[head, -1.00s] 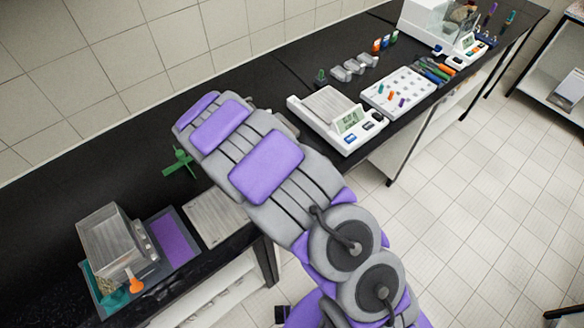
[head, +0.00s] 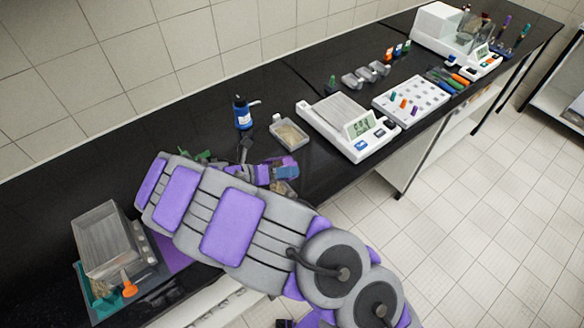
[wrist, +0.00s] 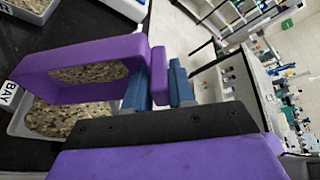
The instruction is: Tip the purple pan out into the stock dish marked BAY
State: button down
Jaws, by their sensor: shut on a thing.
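The purple pan (wrist: 75,87) is held in my gripper (wrist: 160,78), whose blue fingers are shut on its end tab in the wrist view. Grains show inside the pan's walls. The stock dish marked BAY (wrist: 17,122) is a grey tray with grains in it, just below and beside the pan; its label faces the left edge. The pan overlaps the dish in view, and I cannot tell whether they touch. In the head view, the pan (head: 286,166) and my gripper (head: 258,174) are beyond my forearm, which hides much of this area.
Another dish of grains (head: 290,134) stands behind, near a blue bottle (head: 243,114). A white balance (head: 350,128) and a white rack (head: 410,100) are to the right. A clear-walled box (head: 108,240) stands at the left. The bench's front edge is close.

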jog(key=shift+s+a+f+m+t+h, duration=0.15)
jog(key=shift+s+a+t+h, duration=0.2)
jog(key=shift+a+h, duration=0.35)
jog(key=shift+s+a+m+t+h, duration=0.1)
jog(key=shift+s+a+t+h, duration=0.25)
jog(key=shift+a+h, duration=0.3)
jog(key=shift+s+a+f+m+t+h, duration=0.15)
jog(key=shift+s+a+t+h, duration=0.25)
jog(key=shift+h, duration=0.45)
jog(key=shift+a+r, duration=0.1)
